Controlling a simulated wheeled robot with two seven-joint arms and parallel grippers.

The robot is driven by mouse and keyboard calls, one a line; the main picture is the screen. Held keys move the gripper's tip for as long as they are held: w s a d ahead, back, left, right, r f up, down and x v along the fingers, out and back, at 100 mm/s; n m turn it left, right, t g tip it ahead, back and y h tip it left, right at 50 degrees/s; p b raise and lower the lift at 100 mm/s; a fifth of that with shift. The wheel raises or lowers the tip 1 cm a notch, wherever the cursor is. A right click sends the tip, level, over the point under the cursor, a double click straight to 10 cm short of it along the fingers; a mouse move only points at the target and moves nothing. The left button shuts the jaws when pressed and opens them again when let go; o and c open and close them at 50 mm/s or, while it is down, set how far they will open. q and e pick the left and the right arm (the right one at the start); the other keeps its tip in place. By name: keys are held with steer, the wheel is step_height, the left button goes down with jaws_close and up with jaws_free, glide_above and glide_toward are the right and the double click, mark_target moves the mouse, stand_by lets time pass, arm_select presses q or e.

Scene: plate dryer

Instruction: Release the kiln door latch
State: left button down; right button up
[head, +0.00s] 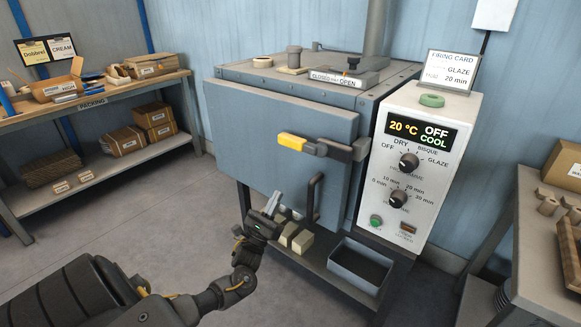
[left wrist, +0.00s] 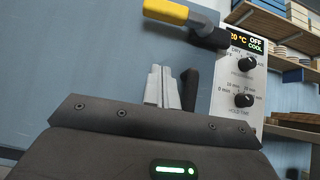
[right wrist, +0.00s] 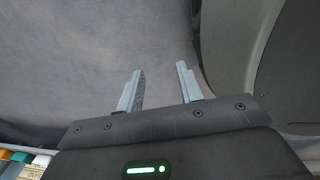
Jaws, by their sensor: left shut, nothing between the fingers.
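The kiln door (head: 270,150) is a grey-blue panel that looks closed. Its latch (head: 305,146) is a horizontal bar with a yellow grip on its left end and a dark body reaching a bracket at the door's right edge. The latch also shows at the top of the left wrist view (left wrist: 185,18). A dark vertical door handle (head: 314,197) sits below it. My left gripper (head: 273,204) is shut and empty, below the latch and left of the handle, apart from the latch. My right gripper (right wrist: 160,85) is open and empty over the floor, outside the head view.
A white control panel (head: 423,170) right of the door reads 20 °C, OFF, COOL. Under the kiln are pale blocks (head: 296,238) and a grey bin (head: 360,268). A packing bench (head: 95,107) stands left, another table (head: 545,230) right. Floor at left is clear.

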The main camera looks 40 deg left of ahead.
mark_target(305, 143)
arm_select(q)
steer(key=shift+r+h, duration=0.25)
steer(key=shift+h, duration=0.05)
arm_select(e)
steer(key=shift+s, duration=0.15)
arm_select(q)
steer(key=shift+r, duration=0.1)
